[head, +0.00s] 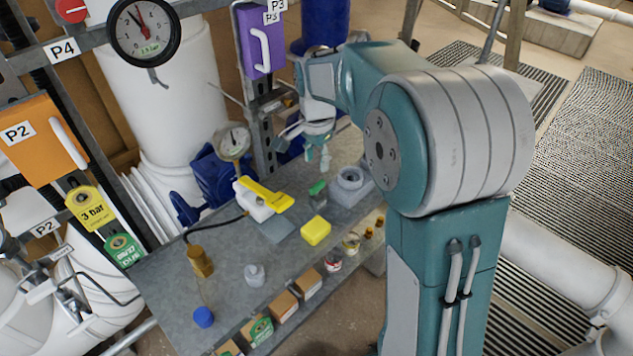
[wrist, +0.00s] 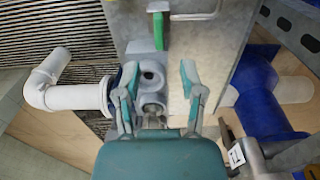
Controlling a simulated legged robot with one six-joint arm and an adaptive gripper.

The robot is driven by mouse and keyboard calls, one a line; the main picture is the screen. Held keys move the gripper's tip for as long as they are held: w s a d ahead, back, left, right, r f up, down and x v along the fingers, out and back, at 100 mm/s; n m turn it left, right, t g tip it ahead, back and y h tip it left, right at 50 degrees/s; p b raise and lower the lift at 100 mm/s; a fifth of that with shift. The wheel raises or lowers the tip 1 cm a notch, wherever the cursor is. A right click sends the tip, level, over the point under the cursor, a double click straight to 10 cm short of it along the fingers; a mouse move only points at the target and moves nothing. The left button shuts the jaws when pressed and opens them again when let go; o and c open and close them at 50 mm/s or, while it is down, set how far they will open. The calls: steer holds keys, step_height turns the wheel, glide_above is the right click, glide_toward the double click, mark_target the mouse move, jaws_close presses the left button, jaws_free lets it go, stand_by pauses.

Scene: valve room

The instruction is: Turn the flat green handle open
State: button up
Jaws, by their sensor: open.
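The flat green handle (head: 318,188) is small in the head view, beside a grey valve body (head: 352,184) on the bench. In the wrist view the green handle (wrist: 158,31) stands at the top, beyond the grey valve body (wrist: 152,72) with its round opening. My gripper (head: 318,153) hangs above the bench, behind and a little above the valve. In the wrist view my gripper (wrist: 159,74) is open and empty, with its teal-tipped fingers apart on either side of the valve body in the picture. The green handle is beyond the fingertips and not between them.
A white valve with a yellow lever (head: 265,195) and a yellow block (head: 316,230) stand on the metal bench (head: 225,290).

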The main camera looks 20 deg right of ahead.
mark_target(317, 184)
step_height(317, 184, down, 8)
steer(key=shift+r, duration=0.1)
jaws_close()
